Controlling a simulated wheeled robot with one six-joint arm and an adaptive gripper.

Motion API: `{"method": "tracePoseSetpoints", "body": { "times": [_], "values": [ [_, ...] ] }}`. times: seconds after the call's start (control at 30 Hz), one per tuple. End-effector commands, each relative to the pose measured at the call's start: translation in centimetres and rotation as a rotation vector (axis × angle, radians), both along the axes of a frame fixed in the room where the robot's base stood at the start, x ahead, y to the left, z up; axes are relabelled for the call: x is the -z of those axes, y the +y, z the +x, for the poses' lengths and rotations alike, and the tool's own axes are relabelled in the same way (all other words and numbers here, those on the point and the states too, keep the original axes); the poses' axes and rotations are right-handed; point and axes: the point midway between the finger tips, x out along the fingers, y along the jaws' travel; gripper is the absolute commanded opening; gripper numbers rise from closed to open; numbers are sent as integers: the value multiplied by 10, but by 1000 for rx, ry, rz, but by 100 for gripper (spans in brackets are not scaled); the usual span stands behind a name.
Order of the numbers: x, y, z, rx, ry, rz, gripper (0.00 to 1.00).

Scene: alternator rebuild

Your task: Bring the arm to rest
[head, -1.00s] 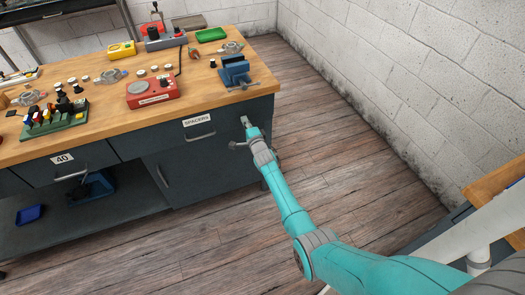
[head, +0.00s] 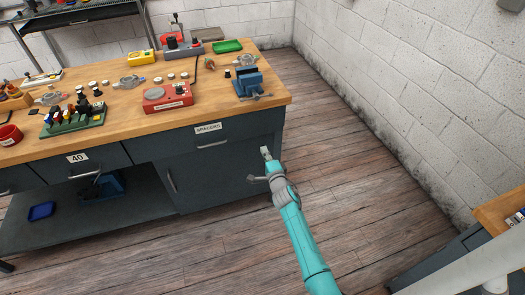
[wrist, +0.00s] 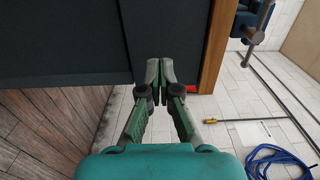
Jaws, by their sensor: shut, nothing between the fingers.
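My arm is teal and reaches up from the lower middle of the head view. My gripper (head: 265,153) is at its end, in front of the grey workbench front and apart from it, below the wooden top's right corner. In the wrist view my gripper (wrist: 160,74) has its two dark green fingers together, with nothing between them. Behind the fingers is a dark panel (wrist: 65,40) with a wooden edge (wrist: 218,50).
The workbench top (head: 215,112) holds a blue vise (head: 248,84), a red device (head: 167,97) and a green rack (head: 73,121). Below are a SPACERS drawer (head: 235,135) and a 40 drawer (head: 85,168). Wooden floor (head: 385,205) is clear to the right, up to the block wall (head: 430,85).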

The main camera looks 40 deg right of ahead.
Motion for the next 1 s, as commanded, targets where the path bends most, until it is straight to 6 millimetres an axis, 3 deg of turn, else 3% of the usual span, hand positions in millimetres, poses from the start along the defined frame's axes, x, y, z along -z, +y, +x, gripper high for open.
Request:
{"method": "tracePoseSetpoints", "body": {
  "times": [0.27,0.43,0.7,1.0],
  "values": [
    [1,2,-4,0,3,-1,0],
    [15,22,-27,-16,31,-50,0],
    [47,91,-121,-77,135,-268,0],
    [52,156,-235,-156,239,-535,0]
  ]
}}
